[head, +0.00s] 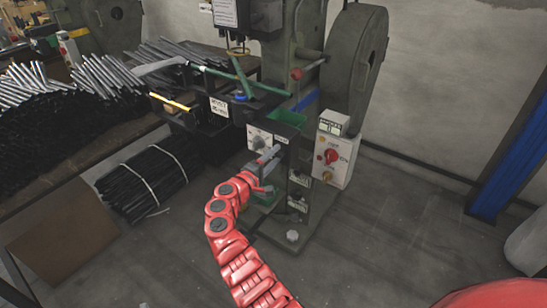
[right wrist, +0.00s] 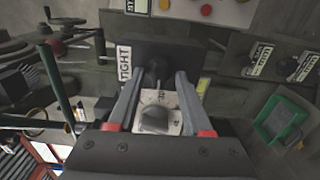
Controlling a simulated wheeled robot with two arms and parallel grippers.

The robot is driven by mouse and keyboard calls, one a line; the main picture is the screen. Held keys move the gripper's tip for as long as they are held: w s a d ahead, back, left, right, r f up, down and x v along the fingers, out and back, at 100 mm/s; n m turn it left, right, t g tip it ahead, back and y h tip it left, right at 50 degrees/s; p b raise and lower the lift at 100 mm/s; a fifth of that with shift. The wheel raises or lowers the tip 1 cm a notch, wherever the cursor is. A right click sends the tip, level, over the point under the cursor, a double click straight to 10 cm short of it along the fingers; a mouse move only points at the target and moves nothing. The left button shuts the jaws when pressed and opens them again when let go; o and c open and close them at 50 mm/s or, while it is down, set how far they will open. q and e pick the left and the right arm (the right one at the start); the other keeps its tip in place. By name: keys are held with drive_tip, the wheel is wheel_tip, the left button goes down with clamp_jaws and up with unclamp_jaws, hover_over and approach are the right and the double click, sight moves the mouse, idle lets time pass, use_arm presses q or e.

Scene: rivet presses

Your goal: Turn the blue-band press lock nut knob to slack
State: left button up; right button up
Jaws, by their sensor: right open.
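The blue-band press (head: 278,85) stands in the middle of the head view, with a blue strip (head: 305,103) on its frame. A white plate with a dark knob (head: 258,141) sits low on its front. In the right wrist view the grey knob (right wrist: 154,119) is on a white marked plate, beside a label reading TIGHT (right wrist: 124,63). My right gripper (head: 268,160) is at the press front, just below the knob plate; in the right wrist view its open fingers (right wrist: 156,82) lie on both sides of the knob plate. I cannot tell whether they touch it. My left gripper is not in view.
A white control box (head: 332,158) with a red knob stands right of the press. A green tray (head: 287,120) sits above the knob plate. Bundles of dark rods (head: 148,182) lie at the left. The floor (head: 390,230) at the right is clear.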

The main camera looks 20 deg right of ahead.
drive_tip(key=p+v, duration=0.1)
drive_tip(key=v, duration=1.6)
drive_tip(key=shift+s+a+f, duration=0.1)
drive_tip(key=shift+s+a, duration=0.05)
